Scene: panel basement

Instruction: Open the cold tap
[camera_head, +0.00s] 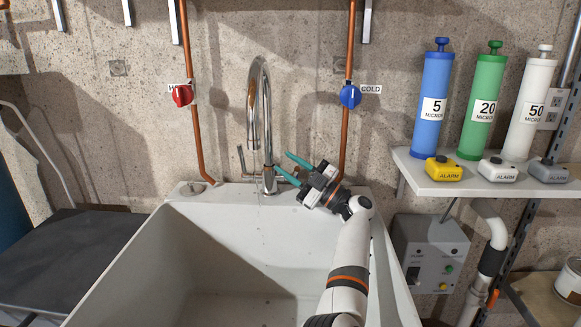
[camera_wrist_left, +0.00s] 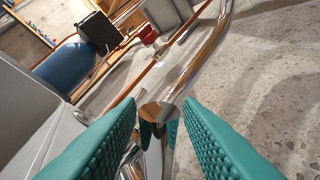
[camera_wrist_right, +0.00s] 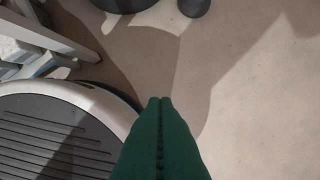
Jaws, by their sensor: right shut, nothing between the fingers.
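The blue cold tap handle (camera_head: 350,96) sits on a copper pipe on the wall, beside a COLD label (camera_head: 371,89). My left gripper (camera_head: 284,162) is below and left of it, at the back of the sink, just right of the chrome faucet (camera_head: 259,110). Its teal fingers are apart and point toward the faucet. In the left wrist view, the left gripper (camera_wrist_left: 160,120) has the chrome faucet (camera_wrist_left: 207,60) ahead of it; I cannot tell if they touch. My right gripper (camera_wrist_right: 160,102) is shut and empty above the floor, outside the head view.
The red hot tap handle (camera_head: 182,95) is on the left pipe. The white sink (camera_head: 140,255) fills the front. A shelf (camera_head: 420,182) with filter cylinders and alarm boxes stands right. A grey control box (camera_head: 430,255) hangs below it. Wall space around the blue handle is clear.

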